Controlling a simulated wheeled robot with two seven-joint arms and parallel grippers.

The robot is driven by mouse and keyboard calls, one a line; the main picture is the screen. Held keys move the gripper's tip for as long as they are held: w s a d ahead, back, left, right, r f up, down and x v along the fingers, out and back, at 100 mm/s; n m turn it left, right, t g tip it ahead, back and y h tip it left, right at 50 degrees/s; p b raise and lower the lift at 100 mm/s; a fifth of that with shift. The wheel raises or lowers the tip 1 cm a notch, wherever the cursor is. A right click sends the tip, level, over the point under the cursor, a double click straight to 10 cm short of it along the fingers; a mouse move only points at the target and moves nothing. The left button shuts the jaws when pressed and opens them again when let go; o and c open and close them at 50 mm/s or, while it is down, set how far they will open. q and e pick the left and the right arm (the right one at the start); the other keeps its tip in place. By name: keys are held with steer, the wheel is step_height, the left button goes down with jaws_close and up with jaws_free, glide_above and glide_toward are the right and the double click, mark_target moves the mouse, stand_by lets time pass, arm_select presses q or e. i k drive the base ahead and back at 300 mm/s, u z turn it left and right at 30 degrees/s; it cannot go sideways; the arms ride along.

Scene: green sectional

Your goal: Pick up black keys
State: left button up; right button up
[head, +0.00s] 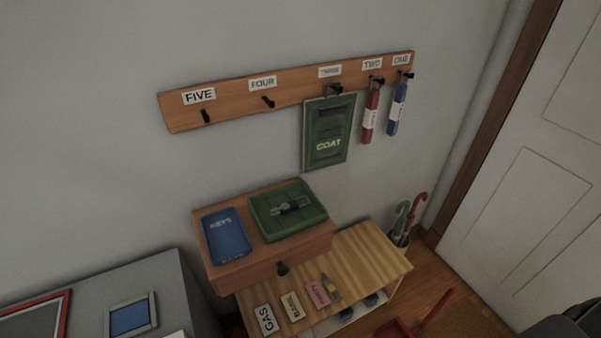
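A small dark grey-black item (290,206), which looks like the keys, lies in a green tray (262,226) on top of a small wooden drawer box (258,262). It is too small to make out single keys. A blue tray (226,238) labelled KEYS lies to its left on the same box and looks empty. Neither of my grippers shows in the head view. A dark rounded shape at the bottom right corner may be part of my arm.
A wall rack (235,95) with labelled hooks holds a green COAT board (327,150), a red tag (370,116) and a blue tag (397,108). Below stands a wooden bench (372,262) with label cards. Umbrellas (405,219) and a red dustpan (392,328) stand right.

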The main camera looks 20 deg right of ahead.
mark_target(288, 207)
steer(key=u, duration=2.25)
steer(key=k, duration=1.05)
steer(key=z, duration=1.5)
